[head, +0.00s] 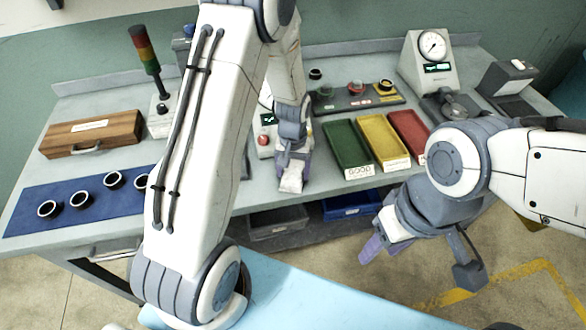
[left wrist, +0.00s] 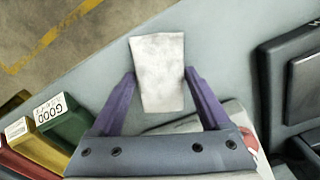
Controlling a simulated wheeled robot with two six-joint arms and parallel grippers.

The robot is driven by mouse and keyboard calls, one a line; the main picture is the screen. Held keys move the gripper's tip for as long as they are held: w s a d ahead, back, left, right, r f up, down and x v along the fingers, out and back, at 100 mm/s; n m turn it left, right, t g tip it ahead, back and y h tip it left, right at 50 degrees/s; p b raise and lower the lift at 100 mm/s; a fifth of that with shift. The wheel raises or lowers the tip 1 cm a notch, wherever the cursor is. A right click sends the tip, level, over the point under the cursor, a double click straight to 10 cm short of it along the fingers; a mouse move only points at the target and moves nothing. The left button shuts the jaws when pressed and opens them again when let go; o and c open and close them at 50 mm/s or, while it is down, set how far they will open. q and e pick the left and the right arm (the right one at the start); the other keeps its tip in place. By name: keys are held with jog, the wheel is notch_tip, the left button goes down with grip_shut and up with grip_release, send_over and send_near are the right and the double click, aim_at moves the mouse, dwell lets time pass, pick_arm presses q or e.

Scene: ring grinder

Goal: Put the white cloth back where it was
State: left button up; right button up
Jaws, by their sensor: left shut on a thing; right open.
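The white cloth (left wrist: 158,78) is a small, slightly smudged rectangle between the purple fingers of my left gripper (left wrist: 160,72) in the left wrist view. My left gripper is shut on it, and it lies over or just above the grey bench top; the exact height cannot be told. In the head view the cloth (head: 291,184) shows below my left gripper (head: 293,170), near the bench's front edge and left of the green tray. My right gripper (head: 418,258) is open and empty, in front of the bench at the right.
Green (head: 346,146), yellow (head: 382,141) and red (head: 408,132) trays stand right of my left gripper. A blue mat (head: 25,213) with several dark rings lies at left, near a wooden case (head: 92,134) and signal tower (head: 147,62). Grey (head: 277,225) and blue (head: 350,205) bins sit below the front edge.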

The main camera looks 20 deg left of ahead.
aim_at(293, 173)
pick_arm(q)
jog(key=shift+f, duration=0.1)
jog(key=shift+f, duration=0.15)
jog(key=o, duration=1.3)
jog(key=shift+r, duration=0.2)
notch_tip(293, 173, up, 12)
jog(key=b, duration=0.2)
jog(key=s+d+r+m, duration=0.5)
jog(key=s+d, duration=0.7)
jog(key=s+d+r+m+h, duration=0.1)
jog(key=s+m, duration=0.3)
jog(key=s, duration=0.7)
jog(key=shift+s+d+m, duration=0.2)
jog(key=shift+d+m, duration=0.2)
jog(key=shift+d, duration=0.1)
jog(key=shift+r, duration=0.1)
